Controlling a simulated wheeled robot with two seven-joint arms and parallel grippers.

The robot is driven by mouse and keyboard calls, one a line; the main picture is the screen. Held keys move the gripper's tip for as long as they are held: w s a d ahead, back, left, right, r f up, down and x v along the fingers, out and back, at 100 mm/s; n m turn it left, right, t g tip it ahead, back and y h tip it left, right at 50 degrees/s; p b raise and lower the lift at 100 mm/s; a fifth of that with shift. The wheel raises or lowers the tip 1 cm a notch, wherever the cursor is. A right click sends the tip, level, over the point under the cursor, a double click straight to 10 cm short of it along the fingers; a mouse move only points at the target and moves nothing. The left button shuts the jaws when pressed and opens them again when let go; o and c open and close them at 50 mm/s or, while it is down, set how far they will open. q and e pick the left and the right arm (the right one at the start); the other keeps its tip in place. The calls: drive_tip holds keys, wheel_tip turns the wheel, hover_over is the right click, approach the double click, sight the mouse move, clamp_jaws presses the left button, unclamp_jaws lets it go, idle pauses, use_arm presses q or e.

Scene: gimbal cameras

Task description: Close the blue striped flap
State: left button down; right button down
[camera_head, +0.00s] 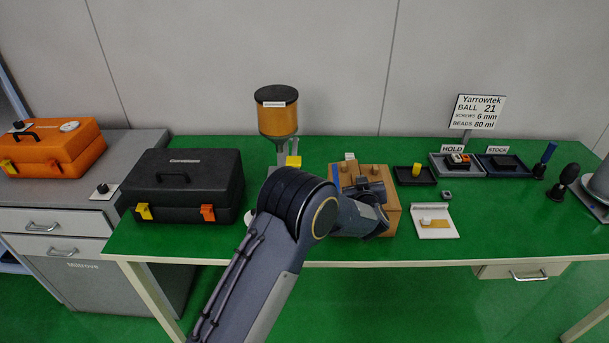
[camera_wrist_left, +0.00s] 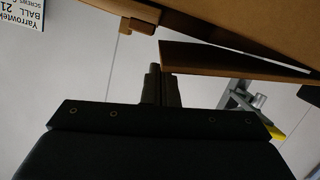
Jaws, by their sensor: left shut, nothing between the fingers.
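A wooden box (camera_head: 394,221) stands on the green table, partly hidden behind my left arm. My left gripper (camera_head: 371,190) is in front of and over the box in the head view. In the left wrist view my left gripper (camera_wrist_left: 160,72) is shut and empty, its fingertips close to the edge of a tilted brown panel (camera_wrist_left: 215,58); whether they touch is unclear. The panel stands apart from a larger brown part of the box (camera_wrist_left: 270,22), with a wedge-shaped gap between them. No blue stripes show clearly on the panel. My right gripper is out of view.
Farther right are the HOLD tray (camera_head: 441,172) and the STOCK tray (camera_head: 488,174).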

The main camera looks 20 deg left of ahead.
use_arm(q)
drive_tip(key=shift+w+d+f+b, duration=0.1)
drive_tip(key=shift+d+f+b, duration=0.15)
drive_tip(key=shift+f, duration=0.25)
drive_tip(key=shift+d+f+b, duration=0.15)
drive_tip(key=shift+f+b, duration=0.15)
drive_tip(key=shift+f, duration=0.2)
